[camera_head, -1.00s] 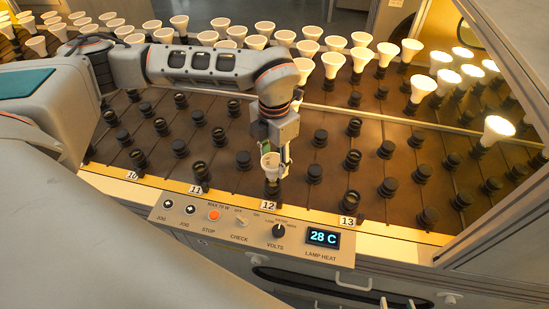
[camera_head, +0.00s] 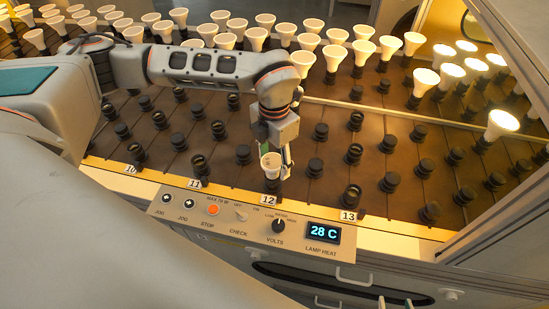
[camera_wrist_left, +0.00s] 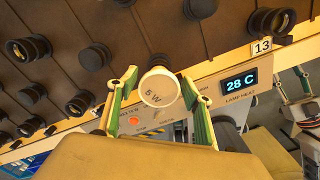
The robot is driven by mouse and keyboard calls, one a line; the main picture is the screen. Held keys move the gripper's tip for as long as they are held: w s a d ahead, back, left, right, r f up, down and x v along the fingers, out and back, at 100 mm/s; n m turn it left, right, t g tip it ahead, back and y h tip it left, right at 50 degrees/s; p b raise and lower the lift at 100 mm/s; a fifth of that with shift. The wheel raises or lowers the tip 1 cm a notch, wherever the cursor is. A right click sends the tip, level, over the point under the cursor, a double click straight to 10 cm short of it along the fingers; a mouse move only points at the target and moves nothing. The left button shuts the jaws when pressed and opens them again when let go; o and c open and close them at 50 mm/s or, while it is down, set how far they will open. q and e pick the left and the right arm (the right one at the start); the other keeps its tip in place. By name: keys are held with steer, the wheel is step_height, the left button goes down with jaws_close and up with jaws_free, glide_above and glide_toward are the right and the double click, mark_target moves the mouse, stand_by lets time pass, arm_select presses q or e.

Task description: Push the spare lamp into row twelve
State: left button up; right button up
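The spare lamp (camera_head: 270,161), a white cone, stands face up at the front of row twelve, above the label 12 (camera_head: 269,200). In the left wrist view its round face (camera_wrist_left: 159,88) reads 5 W. My left gripper (camera_head: 273,168) is over it from above, with its green-padded fingers (camera_wrist_left: 160,78) spread on both sides and a gap to the rim. The lamp's base and the socket under it are mostly hidden, so I cannot tell how deep it sits. My right gripper (camera_head: 396,302) shows only its parted fingertips at the bottom edge; it is empty.
A control panel (camera_head: 243,222) with knobs and a display (camera_head: 323,234) reading 28 C lies in front. Several dark empty sockets (camera_head: 353,196) fill the front rows. White lamps (camera_head: 362,51) stand behind, with lit ones (camera_head: 501,122) at right. A glass-sided frame closes the right.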

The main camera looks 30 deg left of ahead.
arm_select(q)
steer(key=shift+r, duration=0.1)
step_height(320, 180, up, 12)
stand_by(0.7)
stand_by(0.4)
